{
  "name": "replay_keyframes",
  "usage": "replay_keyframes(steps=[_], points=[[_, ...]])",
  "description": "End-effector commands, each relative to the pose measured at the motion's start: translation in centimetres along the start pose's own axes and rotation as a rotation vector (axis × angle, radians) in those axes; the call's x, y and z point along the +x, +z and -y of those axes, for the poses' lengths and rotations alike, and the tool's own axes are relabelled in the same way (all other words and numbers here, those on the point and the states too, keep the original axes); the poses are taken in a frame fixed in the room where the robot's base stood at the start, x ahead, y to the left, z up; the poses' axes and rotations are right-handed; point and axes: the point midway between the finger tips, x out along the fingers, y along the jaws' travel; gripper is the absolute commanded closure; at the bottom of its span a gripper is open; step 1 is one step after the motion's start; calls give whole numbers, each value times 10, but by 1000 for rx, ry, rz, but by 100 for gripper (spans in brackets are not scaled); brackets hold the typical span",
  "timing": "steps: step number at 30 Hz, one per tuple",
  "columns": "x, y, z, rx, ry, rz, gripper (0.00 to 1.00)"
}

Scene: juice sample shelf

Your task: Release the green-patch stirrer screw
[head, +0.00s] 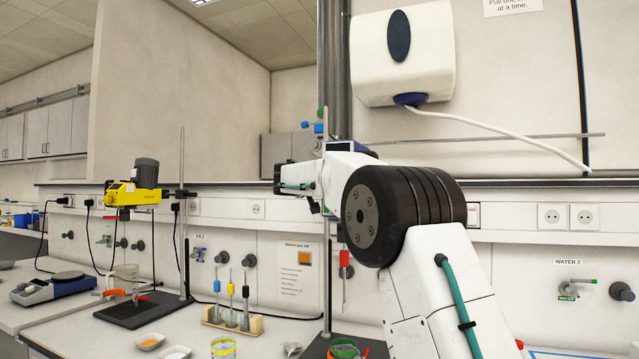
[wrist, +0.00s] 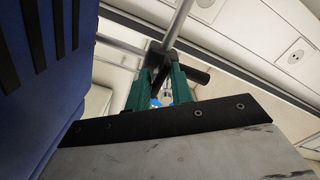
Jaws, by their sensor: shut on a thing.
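In the wrist view my gripper (wrist: 162,74) has its two teal fingers closed on a dark screw part beside a metal rod (wrist: 178,22). The fingers hide most of the screw, and no green patch shows on it there. A small blue piece (wrist: 155,103) shows between the fingers. In the head view my arm hides the fingertips and what they hold. Above the arm, a green knob (head: 322,112) and a blue fitting (head: 318,127) show in front of the steel column. A yellow stirrer (head: 133,193) with a dark motor hangs on the left stand.
A wooden rack (head: 232,321) with several colour-capped tubes stands on the bench. A jar with a yellow rim (head: 223,346) and one with a green rim (head: 344,347) stand near the front. A towel dispenser (head: 402,55) hangs above.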

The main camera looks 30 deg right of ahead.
Motion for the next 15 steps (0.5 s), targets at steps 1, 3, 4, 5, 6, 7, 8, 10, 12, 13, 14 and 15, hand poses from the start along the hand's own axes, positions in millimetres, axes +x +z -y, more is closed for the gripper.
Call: replay_keyframes(steps=[1,3,4,5,6,7,8,10,12,13,14,15], points=[[-1,-1,1,-8,-1,-3,100],[0,-1,0,-12,-1,-3,100],[0,-1,0,-13,-1,-4,100],[0,-1,0,-14,-1,-4,100],[0,-1,0,-14,-1,-4,100],[0,-1,0,-14,-1,-4,100],[0,-1,0,-14,-1,-4,100],[0,-2,0,-13,0,-4,100],[0,-2,0,-13,0,-4,100],[0,-2,0,-13,0,-4,100],[0,-2,0,-12,0,-4,69],[0,-2,0,-12,0,-4,58]])
